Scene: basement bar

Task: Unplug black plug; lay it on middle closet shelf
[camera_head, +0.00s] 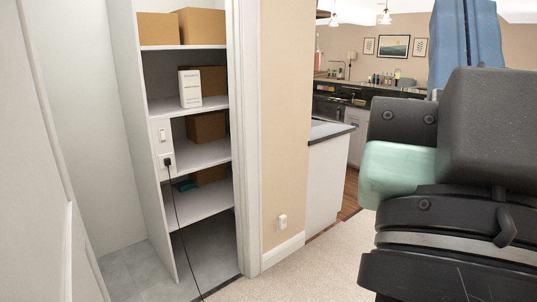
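The black plug (168,162) sits in a white wall outlet (161,168) on the closet's left side panel, below a light switch (162,135). Its thin black cord (179,222) hangs down to the floor near the doorway. The open closet has several white shelves. A middle shelf (207,154), at about plug height, bears a brown box (206,126) at the back and has bare room in front. The shelf above (187,107) holds a white carton (190,88) and a brown box. My arm's dark links fill the right side; my gripper does not show.
Brown boxes (202,26) stand on the top shelf. The lower shelf (204,204) holds a brown box and a small teal item (184,185). A white door (32,160) stands at left. Carpet (310,272) lies clear before the tan wall; a bar counter (333,131) stands beyond.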

